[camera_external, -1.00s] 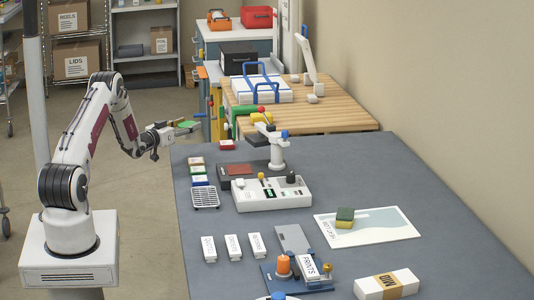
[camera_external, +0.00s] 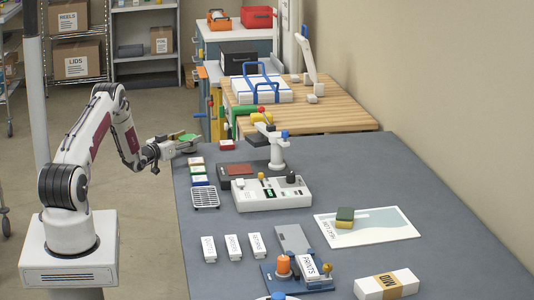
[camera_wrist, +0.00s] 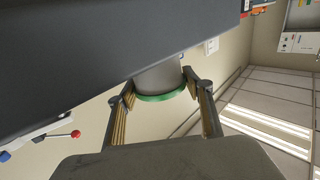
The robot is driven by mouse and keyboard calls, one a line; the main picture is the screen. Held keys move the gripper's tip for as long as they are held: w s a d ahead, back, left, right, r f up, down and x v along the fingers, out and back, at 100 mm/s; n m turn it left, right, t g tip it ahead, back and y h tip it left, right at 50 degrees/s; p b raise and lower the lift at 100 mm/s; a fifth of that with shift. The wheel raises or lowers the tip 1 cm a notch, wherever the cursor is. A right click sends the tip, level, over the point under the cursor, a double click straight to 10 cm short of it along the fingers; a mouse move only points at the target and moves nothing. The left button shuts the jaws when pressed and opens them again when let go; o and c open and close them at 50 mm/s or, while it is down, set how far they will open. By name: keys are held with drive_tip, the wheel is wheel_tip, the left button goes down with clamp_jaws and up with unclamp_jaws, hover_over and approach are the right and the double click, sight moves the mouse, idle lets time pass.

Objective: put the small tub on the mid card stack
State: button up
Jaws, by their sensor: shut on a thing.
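My gripper (camera_external: 178,148) is shut on the small tub (camera_external: 188,138), above the far left corner of the grey table. In the wrist view the tub (camera_wrist: 158,76) is a grey cylinder with a green rim, and the fingers of my gripper (camera_wrist: 160,92) are on either side of it. The mid card stack (camera_external: 405,280) is a white block with a tan band marked MID. It lies at the near right of the table with its top bare, far from my gripper.
A white control box (camera_external: 272,195) with knobs and a post stands mid-table. A sponge (camera_external: 345,214) lies on a printed sheet (camera_external: 385,228). Several small white stacks (camera_external: 232,247) and a blue fixture (camera_external: 300,285) with a PRINTS block occupy the front. Bare table surrounds the sheet.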

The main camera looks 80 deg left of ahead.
sight(182, 141)
drive_tip(key=shift+f, duration=0.35)
drive_tip(key=o, duration=1.1)
drive_tip(key=shift+s, duration=0.1)
drive_tip(key=shift+v, duration=1.15)
drive_tip(key=shift+r+v, duration=0.1)
drive_tip(key=shift+v, duration=0.65)
drive_tip(key=shift+r+v, duration=0.15)
drive_tip(key=shift+v, duration=1.8)
drive_tip(key=shift+w+d, duration=0.2)
